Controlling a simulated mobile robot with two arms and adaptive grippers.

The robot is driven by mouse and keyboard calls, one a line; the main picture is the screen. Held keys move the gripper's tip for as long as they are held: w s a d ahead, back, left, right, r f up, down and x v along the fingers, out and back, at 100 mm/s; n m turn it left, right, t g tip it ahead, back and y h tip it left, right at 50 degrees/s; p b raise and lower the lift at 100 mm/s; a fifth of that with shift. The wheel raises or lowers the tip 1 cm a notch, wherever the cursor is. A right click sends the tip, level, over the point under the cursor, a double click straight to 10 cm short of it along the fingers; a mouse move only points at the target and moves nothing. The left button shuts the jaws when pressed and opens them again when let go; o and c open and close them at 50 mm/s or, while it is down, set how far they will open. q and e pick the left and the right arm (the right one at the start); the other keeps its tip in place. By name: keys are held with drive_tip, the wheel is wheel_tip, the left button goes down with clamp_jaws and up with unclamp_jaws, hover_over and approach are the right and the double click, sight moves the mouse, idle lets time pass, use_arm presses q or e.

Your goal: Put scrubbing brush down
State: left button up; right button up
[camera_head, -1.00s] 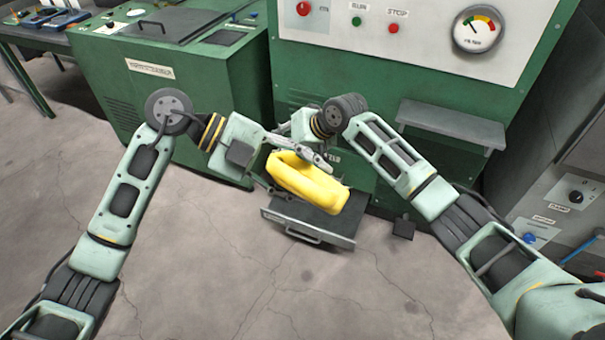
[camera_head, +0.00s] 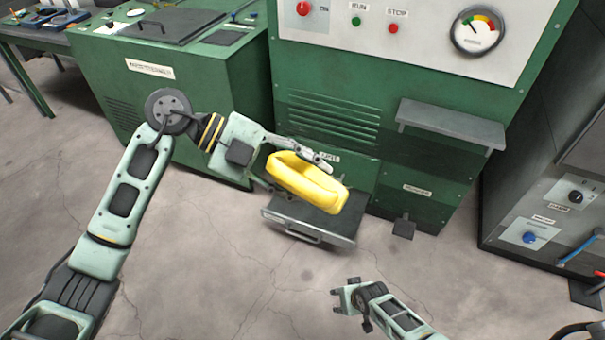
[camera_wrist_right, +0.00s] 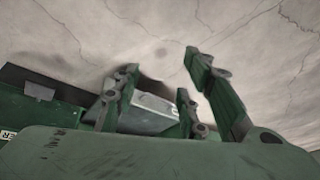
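I see no scrubbing brush that I can make out in either view. My right gripper (camera_head: 348,297) is at the lower right of the head view, low and over bare floor.
Below the yellow thing a dark tray with a handle (camera_head: 310,230) juts from the green machine (camera_head: 420,150). A grey shelf (camera_head: 450,125) sticks out of the machine's front. A green cabinet (camera_head: 150,75) stands at left, a grey one (camera_head: 545,190) at right. The concrete floor in front is clear.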

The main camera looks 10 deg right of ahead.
use_arm(q)
drive_tip(key=shift+w+a+f, duration=0.1)
drive_tip(key=shift+a+f, duration=0.05)
drive_tip(key=shift+a, duration=0.25)
drive_tip(key=s+a+f+n+t+y, duration=0.1)
drive_tip(key=a+n+t, duration=0.4)
drive_tip(key=a, duration=0.8)
drive_tip(key=s+a+f+n+t, duration=0.2)
drive_tip(key=s+a+n+t, duration=0.2)
drive_tip(key=a, duration=0.9)
drive_tip(key=shift+f+n+t+y, duration=0.15)
drive_tip(key=shift+n+t+y, duration=0.25)
drive_tip(key=shift+n+t, duration=0.25)
use_arm(e)
drive_tip(key=s+d+f+n+g, duration=0.1)
drive_tip(key=s+f, duration=0.2)
drive_tip(key=s, duration=0.8)
drive_tip(key=s+f+g, duration=0.1)
drive_tip(key=s+f, duration=0.2)
drive_tip(key=s, duration=0.8)
drive_tip(key=s+d+f+n+g+h, duration=0.1)
drive_tip(key=s+f, duration=0.3)
drive_tip(key=s, duration=0.7)
drive_tip(key=shift+s+d+n, duration=0.3)
drive_tip(key=shift+s, duration=0.1)
